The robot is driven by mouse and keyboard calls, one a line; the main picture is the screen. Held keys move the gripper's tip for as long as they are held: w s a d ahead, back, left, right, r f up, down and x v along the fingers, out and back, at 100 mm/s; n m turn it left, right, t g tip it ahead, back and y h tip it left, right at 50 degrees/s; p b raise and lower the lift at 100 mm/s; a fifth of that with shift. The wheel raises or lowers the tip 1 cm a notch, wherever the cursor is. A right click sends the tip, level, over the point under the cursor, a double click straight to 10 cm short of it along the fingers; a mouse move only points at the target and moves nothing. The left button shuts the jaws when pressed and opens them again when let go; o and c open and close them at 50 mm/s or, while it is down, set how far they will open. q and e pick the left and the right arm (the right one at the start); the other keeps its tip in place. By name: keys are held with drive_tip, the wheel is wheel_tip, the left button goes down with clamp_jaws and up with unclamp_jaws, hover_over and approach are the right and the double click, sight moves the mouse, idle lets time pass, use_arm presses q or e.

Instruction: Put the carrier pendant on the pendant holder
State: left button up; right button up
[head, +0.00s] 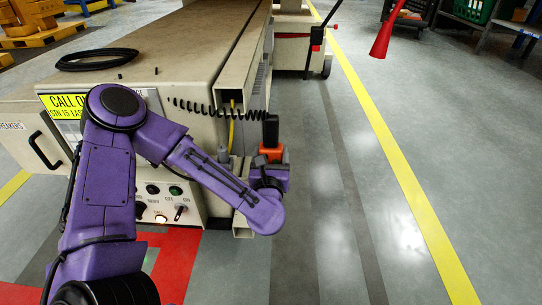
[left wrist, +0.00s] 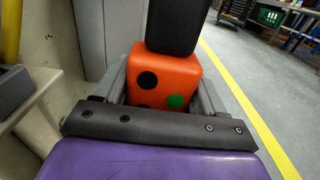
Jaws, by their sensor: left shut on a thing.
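The carrier pendant is an orange box (head: 272,153) with a black upper part, near the carrier's front right corner. In the left wrist view its orange face (left wrist: 163,82) shows black and green round buttons. My left gripper (head: 270,168) is shut on the pendant, with a finger on each side of the orange box; the pendant stands roughly upright. A dark grey block (left wrist: 14,91) sits on a cream ledge to the left in the left wrist view; I cannot tell whether it is the pendant holder. My right gripper is not in view.
The beige carrier (head: 175,50) fills the left, with a black cable coil (head: 97,59) on top and a coiled cord (head: 210,106) along its side. A control panel (head: 163,200) is below. Open grey floor with a yellow line (head: 400,165) lies to the right.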

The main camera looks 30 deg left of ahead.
use_arm(q)
drive_tip(key=shift+f, duration=0.1)
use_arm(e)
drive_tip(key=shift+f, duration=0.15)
use_arm(q)
drive_tip(key=o, duration=1.6)
drive_tip(key=p+v, duration=0.3)
drive_tip(key=v, duration=0.7)
drive_tip(key=shift+s, duration=0.25)
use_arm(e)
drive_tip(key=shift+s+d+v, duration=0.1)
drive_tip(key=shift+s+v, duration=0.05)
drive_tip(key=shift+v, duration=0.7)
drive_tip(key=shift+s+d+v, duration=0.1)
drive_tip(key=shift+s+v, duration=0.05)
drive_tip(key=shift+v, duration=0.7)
use_arm(q)
drive_tip(key=shift+d, duration=0.15)
